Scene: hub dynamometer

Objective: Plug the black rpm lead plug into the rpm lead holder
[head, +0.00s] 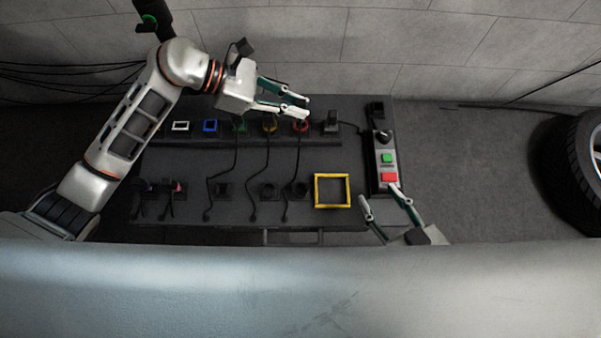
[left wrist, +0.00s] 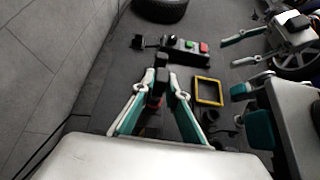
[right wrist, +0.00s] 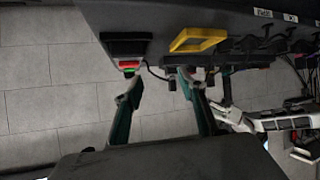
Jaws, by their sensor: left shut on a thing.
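My left gripper (head: 306,108) is above the back row of holders, near the red-ringed one. In the left wrist view its fingers (left wrist: 160,92) stand a little apart, closed around a dark piece (left wrist: 160,77) that looks like the black rpm lead plug; the fingers hide part of it. A black upright block on a grey base (head: 331,122), perhaps the rpm lead holder, stands just right of the fingertips. I cannot tell whether plug and block touch.
A yellow square frame (head: 332,205) lies at the front right. A control box with green and red buttons (head: 388,172) stands at the right edge. White, blue, green and yellow holders (head: 210,126) line the back row, with loose cables below. A tyre (head: 575,160) is at far right.

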